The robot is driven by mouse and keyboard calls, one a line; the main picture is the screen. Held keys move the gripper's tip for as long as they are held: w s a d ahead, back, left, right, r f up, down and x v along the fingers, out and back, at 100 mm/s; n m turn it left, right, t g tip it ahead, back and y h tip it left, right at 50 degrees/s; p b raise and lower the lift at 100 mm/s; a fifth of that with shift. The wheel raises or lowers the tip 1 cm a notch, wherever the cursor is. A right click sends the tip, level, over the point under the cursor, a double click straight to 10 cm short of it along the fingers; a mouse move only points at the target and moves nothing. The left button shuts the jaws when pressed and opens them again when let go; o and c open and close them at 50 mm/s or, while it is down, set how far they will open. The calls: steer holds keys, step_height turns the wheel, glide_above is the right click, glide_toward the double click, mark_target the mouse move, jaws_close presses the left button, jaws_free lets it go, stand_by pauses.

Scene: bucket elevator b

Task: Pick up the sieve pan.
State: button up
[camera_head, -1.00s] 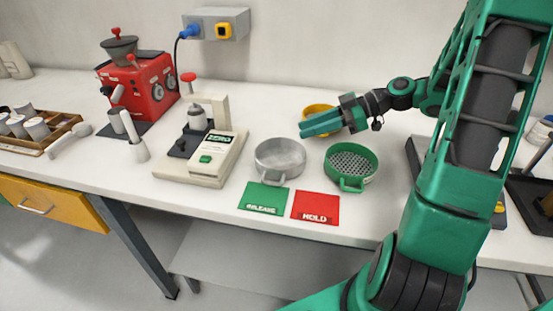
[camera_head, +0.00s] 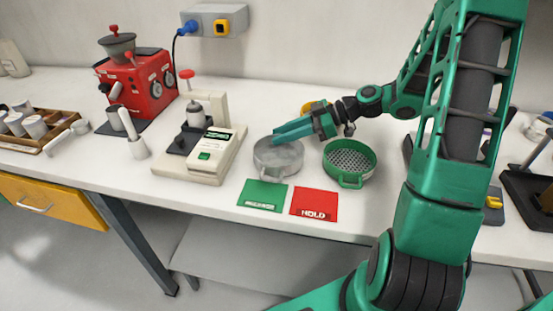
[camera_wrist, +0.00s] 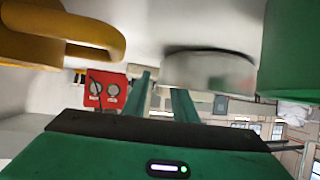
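A round grey metal pan (camera_head: 276,160) sits on the white bench, left of a green sieve (camera_head: 350,163) with a mesh bottom and a handle at its front. I take the grey one for the sieve pan. My gripper (camera_head: 277,137) is open and empty, with its fingertips over or just behind the grey pan's far rim. In the wrist view the two fingers (camera_wrist: 163,100) show a gap, with the grey pan (camera_wrist: 210,72) beside them and the green sieve (camera_wrist: 290,50) at the right edge. Whether they touch the pan cannot be told.
A yellow pan (camera_head: 316,106) stands behind my gripper. Green (camera_head: 262,194) and red (camera_head: 314,203) cards lie in front. A beige balance (camera_head: 203,160) stands left, with a red grinder (camera_head: 150,88) beyond. A dark tray stand (camera_head: 530,195) is at right.

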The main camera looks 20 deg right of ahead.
jaws_close()
steer(key=shift+r, duration=0.15)
